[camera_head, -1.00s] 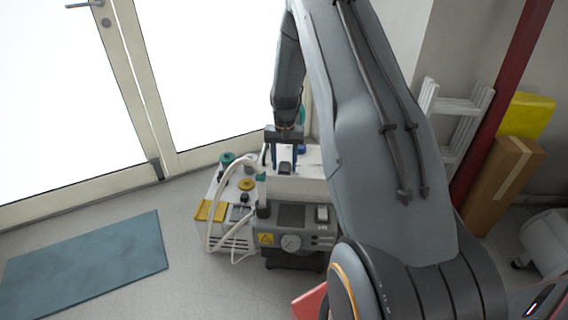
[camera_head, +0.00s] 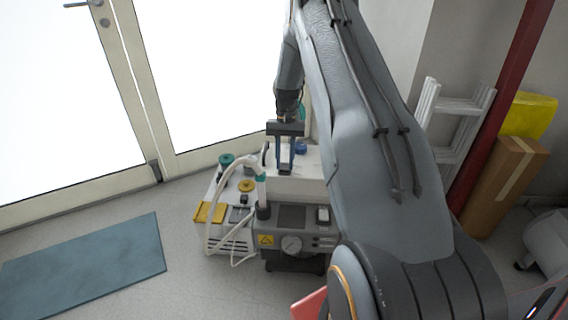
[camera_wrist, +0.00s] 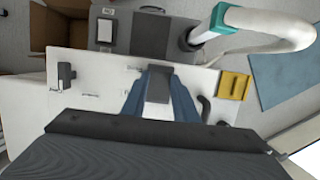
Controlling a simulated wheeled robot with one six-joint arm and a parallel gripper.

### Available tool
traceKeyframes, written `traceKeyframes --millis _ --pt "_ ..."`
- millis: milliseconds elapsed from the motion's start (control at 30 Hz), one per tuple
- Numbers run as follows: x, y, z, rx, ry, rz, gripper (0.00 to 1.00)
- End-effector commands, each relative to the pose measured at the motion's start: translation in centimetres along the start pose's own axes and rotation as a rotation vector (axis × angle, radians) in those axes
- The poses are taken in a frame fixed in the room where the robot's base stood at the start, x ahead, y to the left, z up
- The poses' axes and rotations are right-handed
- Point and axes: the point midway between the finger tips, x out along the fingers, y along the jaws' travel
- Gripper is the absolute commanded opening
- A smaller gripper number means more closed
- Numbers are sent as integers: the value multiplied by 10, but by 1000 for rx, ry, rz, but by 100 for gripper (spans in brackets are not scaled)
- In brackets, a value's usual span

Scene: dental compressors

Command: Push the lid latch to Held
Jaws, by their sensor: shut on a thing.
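The lid latch is a small dark grey block (camera_wrist: 158,86) standing on the white lid (camera_wrist: 100,92) of a compressor unit. My gripper (camera_wrist: 158,95) comes from above, with its two blue-grey fingers closed on either side of the latch. In the head view my gripper (camera_head: 285,168) reaches down to the lid, and the dark latch (camera_head: 285,172) shows low between the fingertips. Small lettering lies beside the latch on the lid, too small to read. Another dark knob (camera_wrist: 66,75) stands farther left on the same lid in the wrist view.
A white hose with a teal collar (camera_head: 261,178) rises close to my gripper's left. A blue mat (camera_head: 85,262) lies on open floor.

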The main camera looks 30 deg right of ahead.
Motion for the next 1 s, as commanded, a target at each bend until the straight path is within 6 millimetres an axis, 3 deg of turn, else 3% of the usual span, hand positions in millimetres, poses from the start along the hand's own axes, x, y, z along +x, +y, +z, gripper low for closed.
traceKeyframes --millis 233,267,367,733,1000 --pt "-1 0 -1 0 2 -1 4" --pt "-1 0 -1 0 3 -1 28" --pt "-1 0 -1 0 2 -1 45" --pt "-5 0 -1 0 3 -1 45" --pt "-46 0 -2 0 5 -1 45"
